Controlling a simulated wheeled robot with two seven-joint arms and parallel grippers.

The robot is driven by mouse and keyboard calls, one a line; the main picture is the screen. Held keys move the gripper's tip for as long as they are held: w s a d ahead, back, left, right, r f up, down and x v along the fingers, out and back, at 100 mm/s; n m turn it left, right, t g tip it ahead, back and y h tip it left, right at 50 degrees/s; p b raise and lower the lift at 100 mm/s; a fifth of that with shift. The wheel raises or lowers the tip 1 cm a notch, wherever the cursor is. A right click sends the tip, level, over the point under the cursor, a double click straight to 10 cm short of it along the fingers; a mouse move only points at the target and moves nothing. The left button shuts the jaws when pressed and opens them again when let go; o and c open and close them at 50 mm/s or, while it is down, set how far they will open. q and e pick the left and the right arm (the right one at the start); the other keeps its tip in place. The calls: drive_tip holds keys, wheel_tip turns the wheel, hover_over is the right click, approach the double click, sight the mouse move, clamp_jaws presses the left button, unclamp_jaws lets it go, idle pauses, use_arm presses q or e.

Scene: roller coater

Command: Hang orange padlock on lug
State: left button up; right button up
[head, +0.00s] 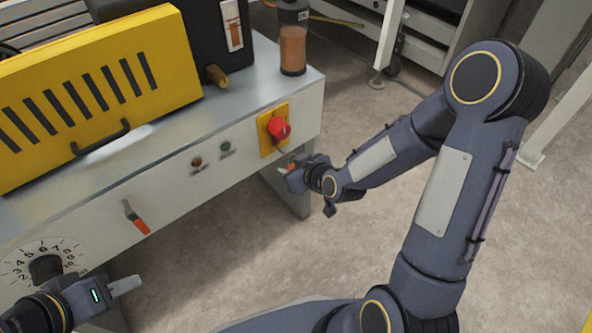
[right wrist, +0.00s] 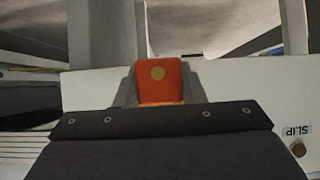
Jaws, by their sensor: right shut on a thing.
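The orange padlock (right wrist: 160,86) shows in the right wrist view as an orange body with a round brass-coloured spot, between the two grey fingers of my right gripper (right wrist: 159,92). In the head view, my right gripper (head: 287,172) is just below the red rotary switch (head: 279,128) on its yellow plate (head: 266,141), by the front panel's right end. Only a small bit of orange shows there; the shackle is hidden. I cannot make out the lug. My left gripper (head: 124,286) is at the lower left, near the numbered dial (head: 47,268); its finger opening cannot be judged.
The machine's front panel (head: 165,211) carries an orange-tipped lever (head: 135,218) and two small buttons. A yellow slotted guard (head: 95,95) and a bottle of brownish liquid (head: 293,40) stand on top. Bare floor (head: 230,260) lies in front.

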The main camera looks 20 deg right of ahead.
sight(276, 159)
drive_tip(key=shift+w+a+f+p, duration=0.1)
drive_tip(key=shift+w+a+p, duration=0.2)
drive_tip(key=shift+w, duration=0.55)
drive_tip(key=shift+w+a+f+p, duration=0.1)
drive_tip(key=shift+w+a+p, duration=0.2)
drive_tip(key=shift+w, duration=0.55)
drive_tip(key=shift+w+a+f+b, duration=0.15)
drive_tip(key=shift+w+f+b, duration=0.3)
drive_tip(key=shift+b, duration=0.65)
